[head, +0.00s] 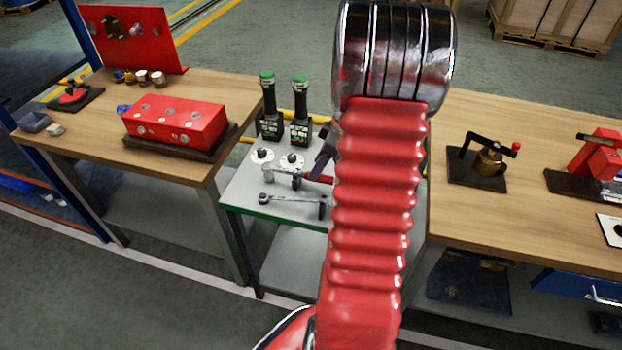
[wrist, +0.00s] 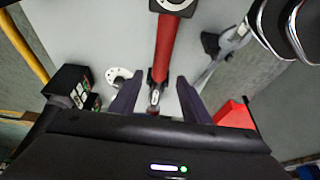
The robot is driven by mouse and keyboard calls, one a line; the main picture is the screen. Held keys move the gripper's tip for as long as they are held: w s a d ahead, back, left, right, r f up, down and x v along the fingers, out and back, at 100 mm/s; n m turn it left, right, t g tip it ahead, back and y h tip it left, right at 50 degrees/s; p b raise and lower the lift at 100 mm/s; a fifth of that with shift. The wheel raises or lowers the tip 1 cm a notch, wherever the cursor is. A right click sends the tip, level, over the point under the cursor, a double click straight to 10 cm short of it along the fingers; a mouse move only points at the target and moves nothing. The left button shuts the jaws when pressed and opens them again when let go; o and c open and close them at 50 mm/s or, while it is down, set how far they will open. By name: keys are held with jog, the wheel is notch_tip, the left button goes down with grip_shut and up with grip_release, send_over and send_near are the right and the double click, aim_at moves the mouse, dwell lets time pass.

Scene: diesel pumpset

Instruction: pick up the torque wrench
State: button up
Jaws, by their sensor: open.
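The torque wrench appears to be the red-handled tool (wrist: 164,45) that runs up the middle of the wrist view, with a dark block and round part at its far end. In the head view only a bit of its red handle (head: 319,178) shows on the grey-topped cart, beside my arm. My gripper (wrist: 159,80) is open and empty. Its two dark fingers stand on either side of the tool's near metal end, and I cannot tell if they touch it. In the head view one dark finger (head: 323,160) shows; the rest is hidden behind my arm.
A silver tool (head: 290,200) lies near the cart's front edge. Two black-and-green tools (head: 268,118) stand at its back, with white discs (head: 262,155) before them. Wooden benches flank the cart; the left one holds a red block (head: 175,120), the right one a brass fixture (head: 488,162).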

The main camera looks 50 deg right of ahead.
jog(key=shift+f, duration=0.1)
jog(key=shift+x, duration=2.6)
jog(key=shift+c, duration=0.3)
grip_shut()
